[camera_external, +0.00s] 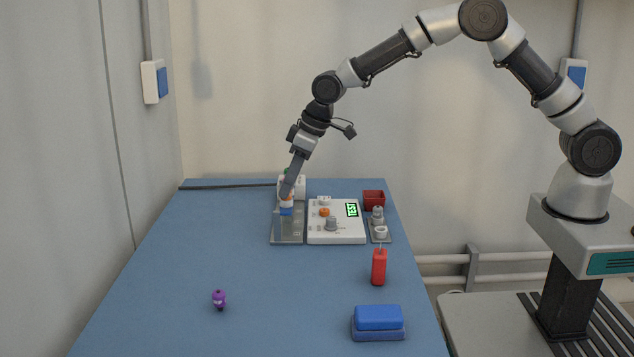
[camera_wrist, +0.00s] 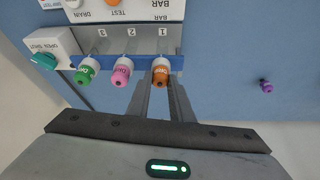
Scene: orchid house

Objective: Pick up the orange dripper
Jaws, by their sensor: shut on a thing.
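The orange dripper (camera_wrist: 161,70) sits at the position marked 1 of a blue rack (camera_wrist: 143,62) in the wrist view. My gripper (camera_wrist: 161,83) is shut on it, with a fingertip on each side. A pink dripper (camera_wrist: 122,74) is at position 2 and a green dripper (camera_wrist: 85,72) at position 3. In the external view my gripper (camera_external: 289,192) reaches down at the far end of the blue table, over the grey tray (camera_external: 288,236). The arm and fingers hide most of the rack and drippers there.
A white panel (camera_external: 349,234) with knobs and a TEST display stands right of the tray. A red box (camera_external: 373,198), a red bottle (camera_external: 379,267), a blue block (camera_external: 378,318) and a purple dripper-like figure (camera_external: 219,299) stand apart. The table's middle is clear.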

